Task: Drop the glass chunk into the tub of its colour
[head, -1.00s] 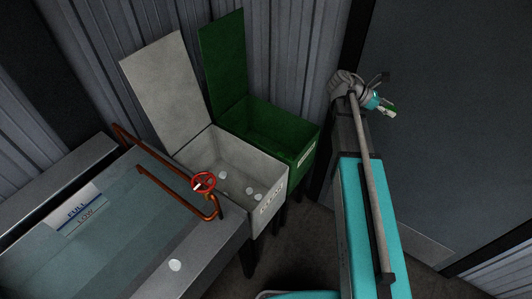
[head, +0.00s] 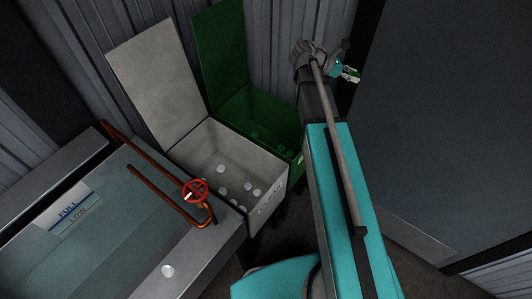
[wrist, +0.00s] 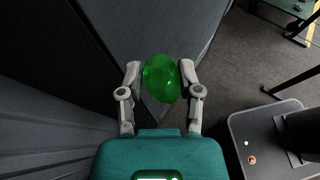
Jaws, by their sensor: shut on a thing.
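A green glass chunk (wrist: 162,78) sits between the two fingers of my gripper (wrist: 162,82) in the wrist view, and the fingers are shut on it. In the head view my gripper (head: 352,75) is small, at the upper right beyond the green tub, over the dark door side. The green tub (head: 298,130) has its lid raised and several chunks inside; my arm hides part of its right side. The grey-white tub (head: 270,190) stands to its left, lid raised, with several pale chunks inside.
A water tank (head: 90,240) with a FULL/LOW label, orange pipe and red valve wheel (head: 194,191) stands at the left. A pale chunk (head: 168,270) lies on its ledge. A corrugated wall is behind the tubs and a dark door (head: 450,130) is at the right.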

